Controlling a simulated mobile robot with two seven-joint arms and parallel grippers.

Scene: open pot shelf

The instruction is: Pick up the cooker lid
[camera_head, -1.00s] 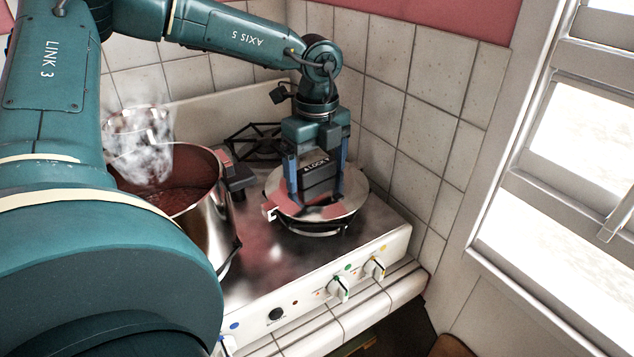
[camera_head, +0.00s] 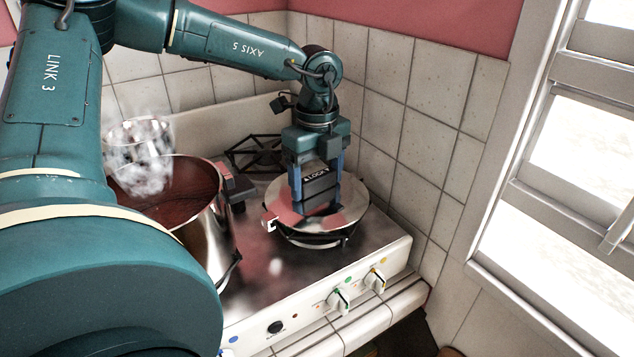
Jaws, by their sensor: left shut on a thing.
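The cooker lid (camera_head: 345,208) is a round, shiny metal disc over the front right burner of the stove. My left gripper (camera_head: 316,194) points down onto the middle of the lid and is shut on it. My right gripper is not in view.
A steel pot (camera_head: 212,225) with red contents stands close to the left of the lid, with steam above it. A bare burner grate (camera_head: 258,150) is behind. Tiled walls (camera_head: 420,130) close in at the right and back. Knobs (camera_head: 338,301) line the stove front.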

